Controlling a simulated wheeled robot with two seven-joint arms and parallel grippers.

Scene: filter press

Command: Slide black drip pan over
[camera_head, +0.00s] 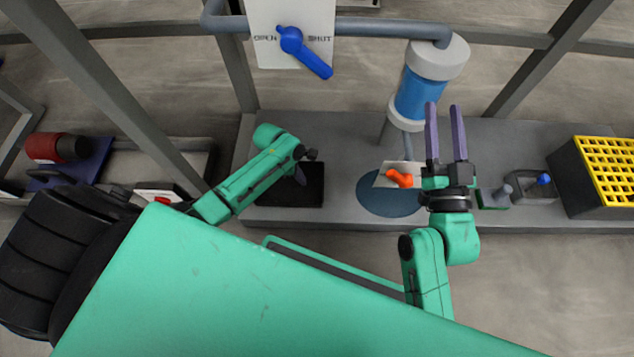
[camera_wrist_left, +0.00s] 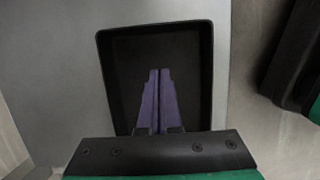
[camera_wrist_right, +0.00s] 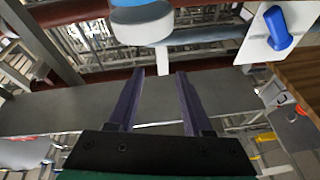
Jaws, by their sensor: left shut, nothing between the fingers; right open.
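The black drip pan (camera_head: 309,190) lies on the grey bench at its left part. It is a shallow rectangular tray with raised rims, and it also shows in the left wrist view (camera_wrist_left: 204,70). My left gripper (camera_head: 300,176) is over the pan; in the left wrist view its purple fingers (camera_wrist_left: 159,75) are together, with nothing between them, and point into the pan's inside. I cannot tell whether the tips touch it. My right gripper (camera_head: 444,108) is open and empty, raised over the bench's right half, well apart from the pan; its fingers show in the right wrist view (camera_wrist_right: 157,80).
A dark blue disc (camera_head: 380,200) lies on the bench (camera_head: 345,150) right of the pan, with an orange-handled part (camera_head: 399,177) above it. A blue and white cylinder (camera_head: 422,88) stands behind. A yellow-grated black box (camera_head: 609,165) is far right. A blue lever (camera_head: 303,52) sits on the OPEN/SHUT panel.

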